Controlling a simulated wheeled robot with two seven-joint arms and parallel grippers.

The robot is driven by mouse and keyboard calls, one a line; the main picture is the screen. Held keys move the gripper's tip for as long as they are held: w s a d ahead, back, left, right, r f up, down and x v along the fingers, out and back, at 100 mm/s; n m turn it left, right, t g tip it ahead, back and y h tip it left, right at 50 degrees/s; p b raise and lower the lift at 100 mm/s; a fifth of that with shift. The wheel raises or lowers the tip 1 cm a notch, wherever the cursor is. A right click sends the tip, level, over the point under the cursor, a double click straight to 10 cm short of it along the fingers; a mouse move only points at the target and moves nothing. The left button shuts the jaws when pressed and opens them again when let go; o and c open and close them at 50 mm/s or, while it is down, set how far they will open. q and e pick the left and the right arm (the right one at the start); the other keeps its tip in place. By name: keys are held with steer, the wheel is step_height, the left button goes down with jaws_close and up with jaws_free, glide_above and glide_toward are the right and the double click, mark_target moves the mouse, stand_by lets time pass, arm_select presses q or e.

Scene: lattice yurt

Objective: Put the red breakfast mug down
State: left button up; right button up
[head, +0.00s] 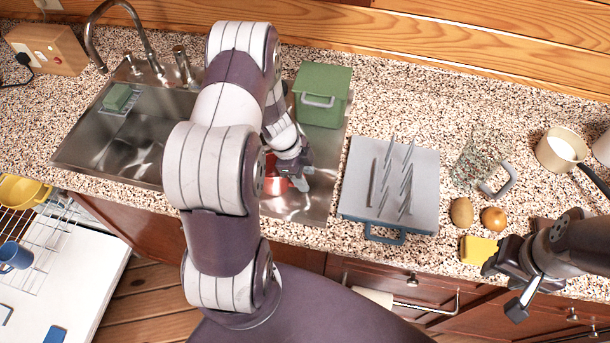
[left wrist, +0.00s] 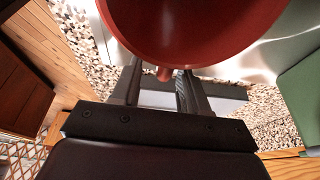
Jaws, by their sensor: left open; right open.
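The red breakfast mug (head: 272,181) is at the right part of the steel sink unit, mostly hidden behind my left arm in the head view. In the left wrist view the mug (left wrist: 195,28) fills the top, with a small red part, perhaps its handle, reaching down between the fingers. My left gripper (head: 298,172) is open beside the mug; its fingers also show in the left wrist view (left wrist: 160,88). I cannot tell whether they touch it. My right gripper (head: 506,288) is open and empty at the counter's front edge, by a yellow block (head: 478,249).
A grey rack with upright prongs (head: 428,165) stands right of the sink (head: 72,150). A green bin (head: 324,84) is behind the mug. A glass jug (head: 474,165), two round brown items (head: 462,212) and a saucepan (head: 560,148) are further right. A tap (head: 140,38) rises at back left.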

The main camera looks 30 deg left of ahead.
arm_select(q)
steer(key=v, duration=1.1)
steer(key=w+d+r+n+t+y, duration=0.3)
steer(key=w+d+r+n+t, duration=0.15)
steer(key=w+r+n, duration=0.3)
steer(key=s+d+n+g, duration=0.2)
steer(key=s+d+n, duration=0.1)
steer(key=s, duration=0.5)
steer(key=s+d+n+g, duration=0.2)
steer(key=s+d+n, duration=0.2)
steer(key=s, duration=0.3)
steer(key=shift+s+d+y, duration=0.3)
steer(key=shift+s, duration=0.1)
